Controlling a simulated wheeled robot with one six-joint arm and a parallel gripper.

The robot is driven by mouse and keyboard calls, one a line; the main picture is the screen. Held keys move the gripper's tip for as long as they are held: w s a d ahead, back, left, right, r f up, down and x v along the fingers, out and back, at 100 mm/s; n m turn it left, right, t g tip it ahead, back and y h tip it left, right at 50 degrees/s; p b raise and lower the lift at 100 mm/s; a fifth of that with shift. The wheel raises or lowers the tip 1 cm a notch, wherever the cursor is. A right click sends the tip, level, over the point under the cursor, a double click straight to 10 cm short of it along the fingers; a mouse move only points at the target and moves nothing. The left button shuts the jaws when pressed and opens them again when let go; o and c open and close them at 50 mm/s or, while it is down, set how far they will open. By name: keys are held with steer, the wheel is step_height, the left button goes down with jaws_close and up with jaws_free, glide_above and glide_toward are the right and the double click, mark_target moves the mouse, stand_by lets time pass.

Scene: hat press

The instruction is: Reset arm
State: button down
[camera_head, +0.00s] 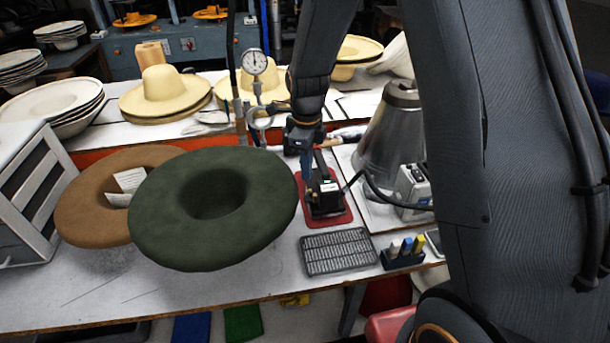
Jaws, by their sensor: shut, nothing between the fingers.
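My arm reaches down from the top of the head view, and my gripper (306,158) is over the middle of the workbench. It is shut with nothing held. Its fingertips are small and dark and hard to make out. Just below and to the right is a black device (325,197) with a small green display, standing on a red mat (341,217). I cannot tell whether the fingers touch the device. A dark green felt hat (160,215) lies brim up to the left of my gripper, overlapping a brown hat (85,222).
A grey metal grate (338,252) and a small holder with coloured sticks (402,254) lie at the front. A metal cone (388,133) stands at right. Behind are straw hats (163,90) and a pressure gauge (254,62). A slatted box (32,195) stands at left.

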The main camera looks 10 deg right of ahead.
stand_by(0.4)
steer(key=s+d+n+b, duration=0.3)
steer(key=s+n, duration=0.5)
steer(key=n, duration=0.4)
steer(key=s+d+r+n+t+b, duration=0.1)
steer(key=s+d+n+b, duration=0.2)
steer(key=s+n, duration=0.6)
steer(key=shift+r+n+b, duration=0.25)
steer(key=shift+n+b, duration=0.3)
steer(key=shift+n, duration=0.95)
steer(key=shift+s+d, duration=0.1)
